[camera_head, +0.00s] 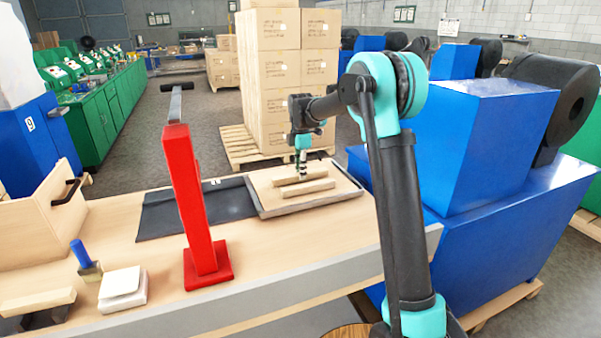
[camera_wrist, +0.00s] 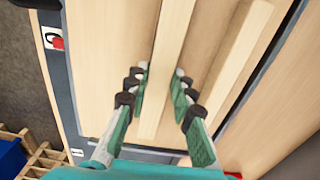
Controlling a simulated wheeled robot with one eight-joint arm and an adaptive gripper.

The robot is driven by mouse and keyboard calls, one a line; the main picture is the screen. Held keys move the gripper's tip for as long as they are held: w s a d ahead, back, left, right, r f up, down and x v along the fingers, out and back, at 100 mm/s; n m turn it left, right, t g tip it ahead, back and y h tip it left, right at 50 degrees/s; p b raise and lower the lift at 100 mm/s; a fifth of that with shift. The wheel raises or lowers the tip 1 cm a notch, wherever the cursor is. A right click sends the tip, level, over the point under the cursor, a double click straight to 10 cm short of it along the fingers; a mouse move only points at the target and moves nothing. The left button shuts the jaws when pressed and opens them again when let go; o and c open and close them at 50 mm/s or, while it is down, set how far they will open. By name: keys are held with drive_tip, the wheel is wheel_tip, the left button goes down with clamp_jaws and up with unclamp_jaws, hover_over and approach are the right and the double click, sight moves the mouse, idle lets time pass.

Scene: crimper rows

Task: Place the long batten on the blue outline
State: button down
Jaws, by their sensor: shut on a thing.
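Two pale wooden battens lie side by side over a shallow grey-rimmed wooden tray (camera_head: 347,199) in the head view. My gripper (camera_head: 302,174) is over the tray, pointing down, shut on the farther batten (camera_head: 290,181). In the wrist view my gripper's green fingers (camera_wrist: 161,95) flank this batten (camera_wrist: 172,45), which runs out of the top edge. The other batten (camera_head: 308,190) lies beside it, and also shows at right in the wrist view (camera_wrist: 238,50). I cannot tell which batten is longer, or whether the held one is lifted. No blue outline is visible.
A dark mat (camera_head: 160,222) lies left of the tray, partly hidden by a red post (camera_head: 195,210). A blue-handled brush (camera_head: 86,259), a white block (camera_head: 122,288) and a wooden box (camera_head: 35,222) stand at left. Bench (camera_head: 290,252) in front of the tray is clear.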

drive_tip(key=shift+f, duration=0.25)
drive_tip(key=c, duration=1.3)
unclamp_jaws()
drive_tip(key=shift+f, duration=0.1)
wheel_tip(320, 180, up, 12)
